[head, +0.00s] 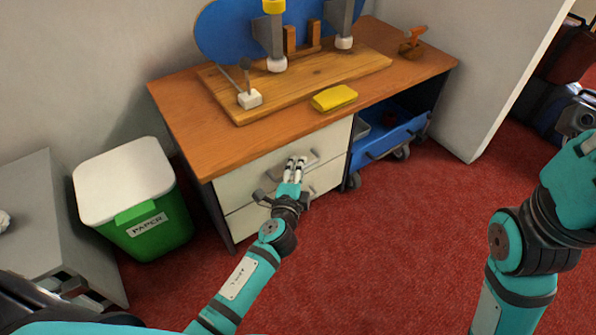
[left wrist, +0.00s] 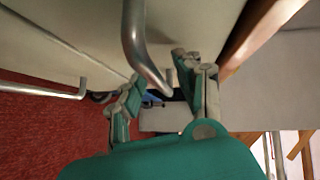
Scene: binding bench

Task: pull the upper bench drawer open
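The upper drawer (head: 250,178) of the bench is a cream front, flush with the bench body as far as I can see. Its metal bar handle (head: 312,160) sticks out from the front. My left gripper (head: 296,163) is at this handle. In the left wrist view the handle (left wrist: 134,35) runs down between the two separated fingers of the gripper (left wrist: 158,85). A gap shows around the bar, and I see no clear grip on it. Only links of my right arm show at the right edge of the head view; its fingers are out of view.
The lower drawer (head: 243,218) has its own handle, also visible in the left wrist view (left wrist: 45,82). A green paper bin (head: 150,235) stands left of the bench. Red carpet in front is clear.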

